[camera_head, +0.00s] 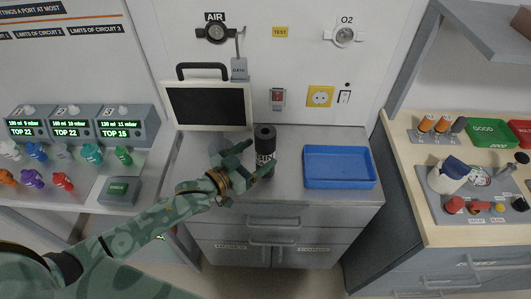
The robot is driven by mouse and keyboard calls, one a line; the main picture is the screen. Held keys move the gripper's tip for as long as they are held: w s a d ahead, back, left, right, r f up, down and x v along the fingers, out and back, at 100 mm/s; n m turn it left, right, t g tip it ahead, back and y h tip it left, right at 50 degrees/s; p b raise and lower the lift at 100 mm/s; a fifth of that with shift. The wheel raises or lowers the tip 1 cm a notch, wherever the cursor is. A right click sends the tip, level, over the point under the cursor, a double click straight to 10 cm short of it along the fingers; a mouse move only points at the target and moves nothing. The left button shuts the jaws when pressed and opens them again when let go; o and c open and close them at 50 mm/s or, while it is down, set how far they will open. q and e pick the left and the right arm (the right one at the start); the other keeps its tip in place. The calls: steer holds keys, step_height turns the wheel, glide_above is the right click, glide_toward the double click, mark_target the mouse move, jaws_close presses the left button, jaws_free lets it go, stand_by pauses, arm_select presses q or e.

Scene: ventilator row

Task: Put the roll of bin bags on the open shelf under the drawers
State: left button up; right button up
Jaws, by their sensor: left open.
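A dark, upright cylinder with a hole in its top, which looks like the roll of bin bags (265,139), stands on the grey counter near its middle. My left gripper (259,159) is open at the roll's lower part, with one finger at its left and the other in front of its base. I cannot tell whether the fingers touch it. Below the counter are a drawer (275,222) and labelled fronts beneath it. The open shelf cannot be made out. My right gripper is not in view.
A blue tray (340,183) lies right of the roll. A monitor (208,106) stands behind my gripper. A control panel (82,131) with coloured connectors is at the left. A wooden-topped bench (425,232) with parts and bins is at the right.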

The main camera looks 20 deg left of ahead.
mark_target(270, 146)
arm_select(q)
steer(key=b+x, duration=0.1)
steer(key=x, duration=0.4)
steer(key=shift+w+d, duration=0.1)
steer(key=shift+d, duration=0.1)
steer(key=shift+r, duration=0.1)
steer(key=shift+c, duration=0.9)
steer(key=c, duration=1.1)
